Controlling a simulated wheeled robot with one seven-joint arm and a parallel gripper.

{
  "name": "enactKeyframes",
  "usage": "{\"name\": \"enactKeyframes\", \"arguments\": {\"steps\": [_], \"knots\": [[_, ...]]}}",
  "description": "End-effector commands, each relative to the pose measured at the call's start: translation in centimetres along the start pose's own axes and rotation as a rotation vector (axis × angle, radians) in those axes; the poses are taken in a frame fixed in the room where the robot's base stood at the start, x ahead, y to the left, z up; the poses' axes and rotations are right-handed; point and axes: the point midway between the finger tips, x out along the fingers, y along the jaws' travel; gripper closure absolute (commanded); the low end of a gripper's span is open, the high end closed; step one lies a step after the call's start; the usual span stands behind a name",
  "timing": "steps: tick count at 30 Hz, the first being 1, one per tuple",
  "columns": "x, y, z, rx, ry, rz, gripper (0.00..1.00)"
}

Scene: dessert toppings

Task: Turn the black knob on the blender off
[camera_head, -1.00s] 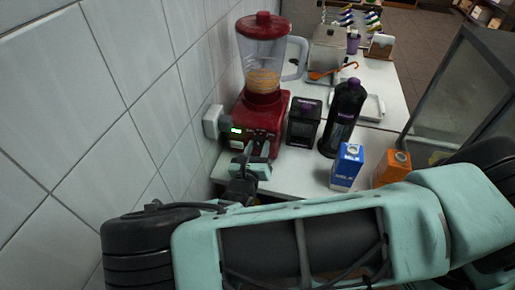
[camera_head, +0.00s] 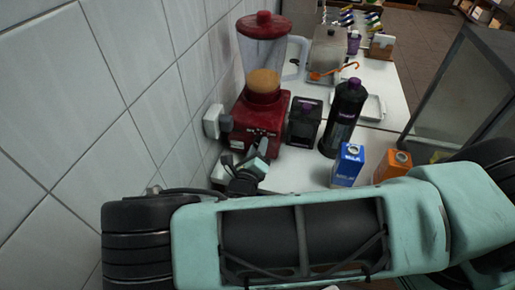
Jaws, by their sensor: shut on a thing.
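The red blender (camera_head: 248,113) stands against the tiled wall, with a clear jug (camera_head: 263,50) on top holding some tan contents under a red lid. My gripper (camera_head: 260,150) is at the lower front of the blender base, tilted, with its fingers against the front panel. The fingers are shut on the black knob, which they hide from view. No green light shows on the panel.
A black box (camera_head: 304,122) and a tall black bottle (camera_head: 344,118) stand just right of the blender. A blue milk carton (camera_head: 347,166) and an orange carton (camera_head: 393,167) are nearer my arm. A grey wall socket (camera_head: 212,121) is left.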

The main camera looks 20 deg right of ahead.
Motion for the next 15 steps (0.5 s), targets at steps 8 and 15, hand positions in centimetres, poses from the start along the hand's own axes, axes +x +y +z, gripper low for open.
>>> {"name": "enactKeyframes", "arguments": {"steps": [8, 15], "knots": [[-0.06, 0.07, 0.02, -0.009, -0.001, 0.002, 0.85], [-0.06, 0.07, 0.02, -0.009, -0.001, 0.002, 0.41]]}}
